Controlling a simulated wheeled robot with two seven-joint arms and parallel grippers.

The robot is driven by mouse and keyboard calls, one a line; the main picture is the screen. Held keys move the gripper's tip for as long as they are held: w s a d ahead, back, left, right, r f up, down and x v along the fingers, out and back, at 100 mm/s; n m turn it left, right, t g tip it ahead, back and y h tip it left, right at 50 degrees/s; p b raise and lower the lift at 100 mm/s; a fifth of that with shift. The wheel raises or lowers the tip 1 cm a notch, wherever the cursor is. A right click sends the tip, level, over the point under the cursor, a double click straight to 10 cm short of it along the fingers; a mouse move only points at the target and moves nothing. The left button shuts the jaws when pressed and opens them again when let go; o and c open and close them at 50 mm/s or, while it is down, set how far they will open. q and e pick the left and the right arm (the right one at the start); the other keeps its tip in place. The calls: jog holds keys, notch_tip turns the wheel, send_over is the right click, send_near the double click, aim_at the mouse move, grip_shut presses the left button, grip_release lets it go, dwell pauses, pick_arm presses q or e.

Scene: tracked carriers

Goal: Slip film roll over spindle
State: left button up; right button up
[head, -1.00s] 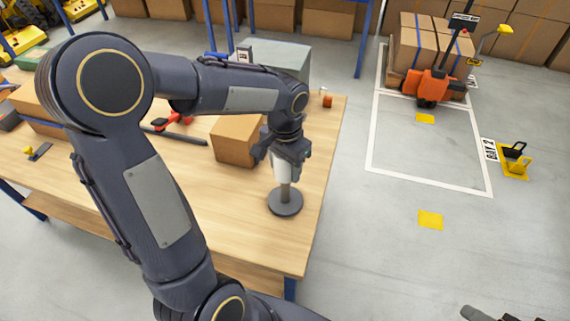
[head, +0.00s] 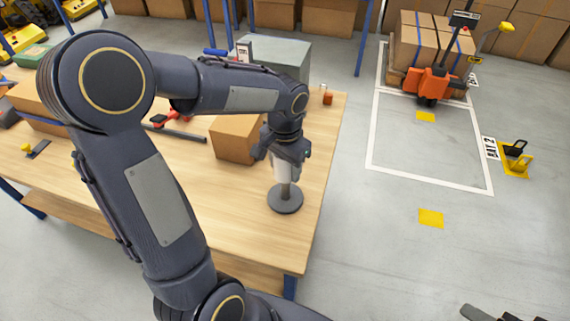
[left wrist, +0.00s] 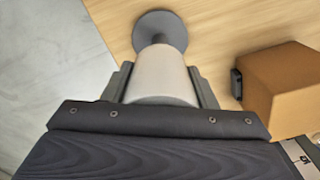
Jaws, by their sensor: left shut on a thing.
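The film roll (head: 282,171) is a pale, whitish cylinder, upright between the fingers of my left gripper (head: 285,158). The gripper is shut on it. The spindle (head: 285,201) has a round dark grey base on the table, and a short piece of its post shows below the roll. The roll is in line with the post; whether the post's top is inside it is hidden. In the left wrist view the roll (left wrist: 161,75) sits between both fingers, with the spindle base (left wrist: 158,28) beyond it. My right gripper (head: 490,314) shows only in part at the bottom edge.
A cardboard box (head: 235,138) stands close left of the gripper on the wooden table (head: 240,210). A grey bin (head: 275,58) and a small orange object (head: 327,97) are behind. The table's right edge lies near the spindle. The table front is clear.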

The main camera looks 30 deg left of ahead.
pick_arm(q)
jog(key=shift+f+b, duration=0.7)
jog(key=shift+f, duration=0.3)
jog(key=shift+f, duration=0.15)
jog(key=shift+f+b, duration=0.9)
jog(key=shift+f, duration=0.1)
jog(key=shift+f, duration=0.1)
jog(key=o, duration=1.6)
